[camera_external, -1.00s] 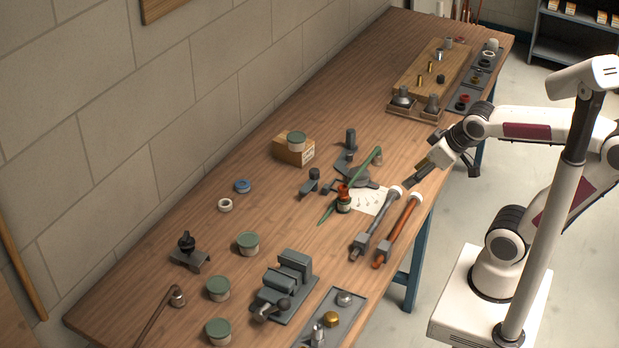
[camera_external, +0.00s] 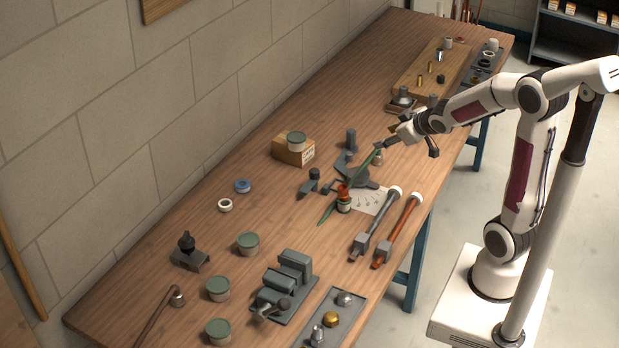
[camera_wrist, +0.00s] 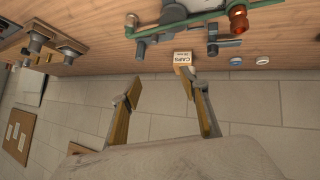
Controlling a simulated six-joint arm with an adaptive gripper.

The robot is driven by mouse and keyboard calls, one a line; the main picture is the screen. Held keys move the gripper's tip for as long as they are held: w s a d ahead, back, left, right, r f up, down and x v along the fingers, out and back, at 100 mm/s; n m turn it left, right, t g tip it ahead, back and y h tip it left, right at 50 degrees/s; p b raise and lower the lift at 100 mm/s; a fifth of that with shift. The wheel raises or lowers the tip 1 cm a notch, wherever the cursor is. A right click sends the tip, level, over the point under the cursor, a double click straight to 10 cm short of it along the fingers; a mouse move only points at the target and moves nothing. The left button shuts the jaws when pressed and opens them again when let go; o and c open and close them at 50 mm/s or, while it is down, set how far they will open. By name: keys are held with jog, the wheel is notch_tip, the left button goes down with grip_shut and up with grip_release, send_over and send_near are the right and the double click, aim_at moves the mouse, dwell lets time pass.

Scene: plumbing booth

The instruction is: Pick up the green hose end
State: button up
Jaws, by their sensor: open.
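The green hose (camera_external: 364,170) is a thin green length in the external view. It slants from a low end on the wooden bench up to a raised end (camera_external: 377,152). In the wrist view the hose (camera_wrist: 195,19) runs along the top, beyond my fingers.
A grey clamp stand (camera_external: 352,141) stands beside the hose. An orange fitting (camera_external: 343,190) is by its lower part. A caps box (camera_external: 293,152) is to the left. Grey and copper pipes (camera_external: 397,232) lie at the front edge. The wooden bench (camera_external: 290,210) has bare room left of the hose.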

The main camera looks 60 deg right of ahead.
jog(key=w+d+f+t, duration=0.2)
jog(key=w+d+f, duration=0.1)
jog(key=d+f, duration=0.5)
jog(key=t+y, duration=0.2)
send_near(381, 154)
jog(key=w, duration=0.4)
jog(key=shift+d+f, duration=0.2)
jog(key=shift+d, duration=0.15)
jog(key=shift+s+d+f+m+t, duration=0.1)
jog(key=shift+s+f+m+t, duration=0.1)
jog(key=shift+f, duration=0.15)
jog(key=shift+s+d+f+m+t, duration=0.1)
jog(key=shift+s+d+f, duration=0.05)
jog(key=shift+s+f, duration=0.15)
jog(key=shift+w, duration=0.1)
jog(key=shift+x, duration=1.3)
jog(key=shift+a+f, duration=0.1)
jog(key=shift+a+x, duration=0.2)
jog(key=shift+x, duration=1.05)
jog(key=shift+a+x, duration=0.2)
jog(key=shift+x, duration=1.1)
jog(key=shift+d, duration=0.15)
